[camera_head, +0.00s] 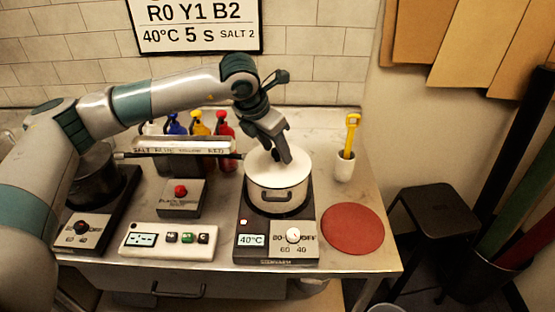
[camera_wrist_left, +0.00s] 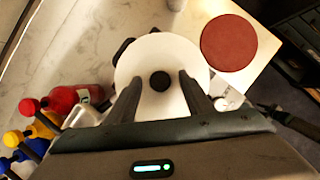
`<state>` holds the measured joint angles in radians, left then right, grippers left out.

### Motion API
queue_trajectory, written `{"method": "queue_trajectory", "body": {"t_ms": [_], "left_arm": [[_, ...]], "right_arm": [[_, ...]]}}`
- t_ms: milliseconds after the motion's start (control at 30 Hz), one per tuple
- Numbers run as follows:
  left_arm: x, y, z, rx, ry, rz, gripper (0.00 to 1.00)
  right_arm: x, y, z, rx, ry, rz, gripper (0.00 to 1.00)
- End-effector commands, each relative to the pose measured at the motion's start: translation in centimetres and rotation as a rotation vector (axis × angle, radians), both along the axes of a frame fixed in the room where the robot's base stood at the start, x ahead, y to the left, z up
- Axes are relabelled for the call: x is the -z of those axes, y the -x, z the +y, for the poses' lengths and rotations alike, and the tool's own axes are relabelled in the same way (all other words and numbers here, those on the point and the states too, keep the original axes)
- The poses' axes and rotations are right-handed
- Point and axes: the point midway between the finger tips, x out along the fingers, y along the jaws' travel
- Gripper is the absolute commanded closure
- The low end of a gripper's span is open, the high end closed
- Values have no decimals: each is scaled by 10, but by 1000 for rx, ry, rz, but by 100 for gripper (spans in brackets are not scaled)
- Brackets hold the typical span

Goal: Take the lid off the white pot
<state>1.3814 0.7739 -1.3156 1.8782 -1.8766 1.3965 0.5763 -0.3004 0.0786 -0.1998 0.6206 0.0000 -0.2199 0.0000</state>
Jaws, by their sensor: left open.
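The white pot (camera_head: 277,196) stands on the right hot plate (camera_head: 254,222), with its white lid (camera_head: 264,168) on top. My left gripper (camera_head: 285,158) reaches down over the lid in the head view and hides its middle. In the left wrist view the lid (camera_wrist_left: 140,62) is a white disc with a dark round knob (camera_wrist_left: 160,81) at its centre. The fingers of my left gripper (camera_wrist_left: 162,76) are open, one on each side of the knob, with gaps between. I cannot tell whether the fingertips touch the lid. My right gripper is not in view.
A red round mat (camera_head: 352,229) lies bare to the right of the hot plate. A white cup (camera_head: 344,166) with a yellow tool stands behind it. Colored bottles (camera_head: 200,126) stand behind left. A control box (camera_head: 166,241) and a red-button box (camera_head: 181,198) are left of the pot.

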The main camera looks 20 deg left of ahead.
Motion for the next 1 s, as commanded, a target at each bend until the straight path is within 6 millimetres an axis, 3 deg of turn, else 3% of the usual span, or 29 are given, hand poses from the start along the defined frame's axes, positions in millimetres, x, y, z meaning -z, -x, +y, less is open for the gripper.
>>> {"method": "queue_trajectory", "body": {"t_ms": [367,500,567,1000], "left_arm": [[0,0,0,0,0,0,55],[0,0,0,0,0,0,89],[0,0,0,0,0,0,100],[-5,-1,0,0,1,-3,100]], "right_arm": [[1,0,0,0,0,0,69],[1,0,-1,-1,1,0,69],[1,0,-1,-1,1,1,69],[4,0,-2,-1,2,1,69]]}}
